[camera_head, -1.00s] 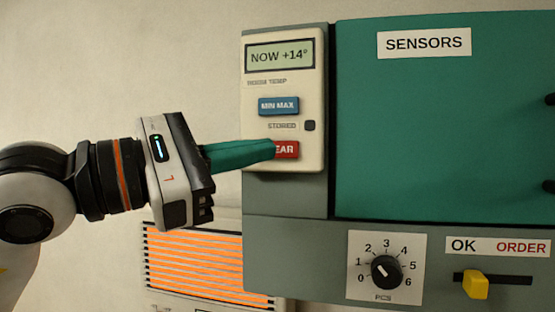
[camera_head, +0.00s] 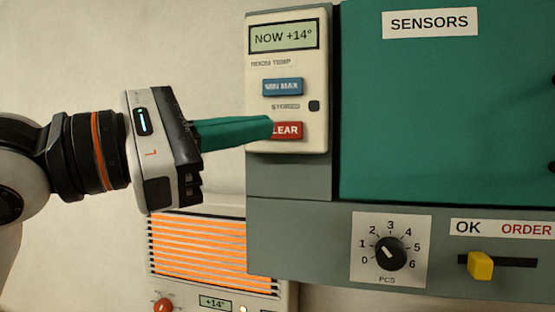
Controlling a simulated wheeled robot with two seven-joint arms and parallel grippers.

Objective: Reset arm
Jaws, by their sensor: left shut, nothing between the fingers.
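My left gripper (camera_head: 268,128) comes in from the left with its teal fingers shut and nothing between them. Its fingertips overlap the left edge of the red CLEAR button (camera_head: 289,130) in the picture and hide its first letter; I cannot tell whether they touch it. The button is on a cream room thermometer unit (camera_head: 318,75). Its display (camera_head: 283,37) reads NOW +14°. A blue MIN MAX button (camera_head: 283,87) sits above CLEAR, with a small dark STORED lamp (camera_head: 314,106) between them. My right gripper is not in view.
A teal SENSORS cabinet door (camera_head: 440,120) fills the right. Below it are a PCS dial (camera_head: 390,254) pointing to the upper left and a yellow slider (camera_head: 480,265) at the left of its slot. A heater with glowing orange slats (camera_head: 205,255) stands below my gripper.

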